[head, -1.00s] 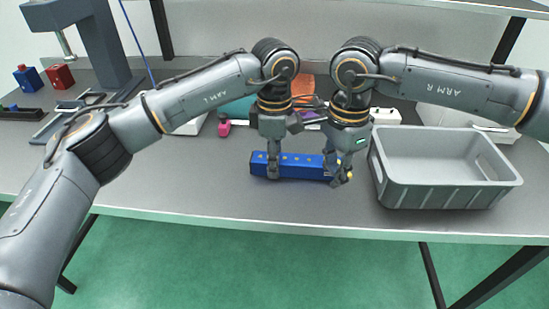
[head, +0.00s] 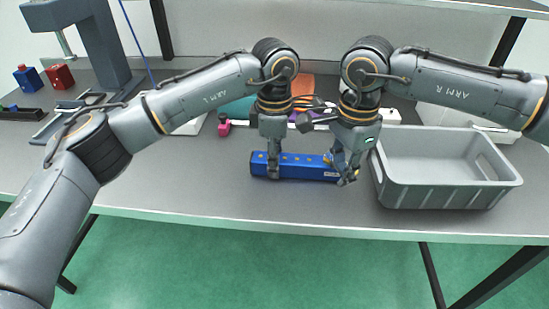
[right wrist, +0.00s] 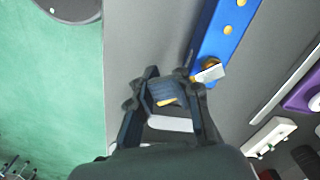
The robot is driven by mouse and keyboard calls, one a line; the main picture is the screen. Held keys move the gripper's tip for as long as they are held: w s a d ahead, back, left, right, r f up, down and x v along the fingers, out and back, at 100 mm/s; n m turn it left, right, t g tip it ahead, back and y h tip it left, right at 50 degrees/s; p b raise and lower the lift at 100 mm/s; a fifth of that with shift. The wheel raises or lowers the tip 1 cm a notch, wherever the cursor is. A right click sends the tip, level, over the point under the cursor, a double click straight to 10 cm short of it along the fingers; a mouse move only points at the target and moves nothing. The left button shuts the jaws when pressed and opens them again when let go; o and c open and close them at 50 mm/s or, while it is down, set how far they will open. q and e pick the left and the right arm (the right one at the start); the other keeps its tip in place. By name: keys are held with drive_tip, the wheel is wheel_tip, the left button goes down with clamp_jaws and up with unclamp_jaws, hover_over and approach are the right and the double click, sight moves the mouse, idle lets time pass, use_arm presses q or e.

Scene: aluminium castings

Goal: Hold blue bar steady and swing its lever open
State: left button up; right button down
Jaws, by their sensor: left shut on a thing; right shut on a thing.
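The blue bar (head: 298,165) lies on the grey table with yellow round spots along its top. In the right wrist view the bar (right wrist: 222,38) runs to the upper right, with a brassy piece and a pale tab at its near end. My left gripper (head: 273,172) is shut on the bar near its left end. My right gripper (head: 346,177) is at the right end, shut on what looks like the lever. In the right wrist view this lever (right wrist: 163,92) is a dark blue ribbed piece with a yellow mark between the fingers, largely hidden by them.
A grey crate (head: 447,196) stands close to the right of my right gripper. A pink object (head: 224,129) and a purple one (right wrist: 302,96) lie behind the bar. The front table edge is near, with clear table to the left.

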drive_tip(key=shift+w+d, duration=0.4)
drive_tip(key=shift+d, duration=0.3)
idle(0.6)
drive_tip(key=shift+w+d, duration=0.35)
idle(0.5)
drive_tip(key=shift+s+a+r, duration=0.15)
drive_tip(key=shift+r, duration=1)
drive_tip(key=shift+s+a+r, duration=0.1)
drive_tip(key=shift+s+r, duration=0.1)
drive_tip(key=shift+r, duration=1)
drive_tip(key=shift+s+a+r, duration=0.15)
drive_tip(key=shift+r, duration=1)
use_arm(q)
drive_tip(key=o, duration=1.3)
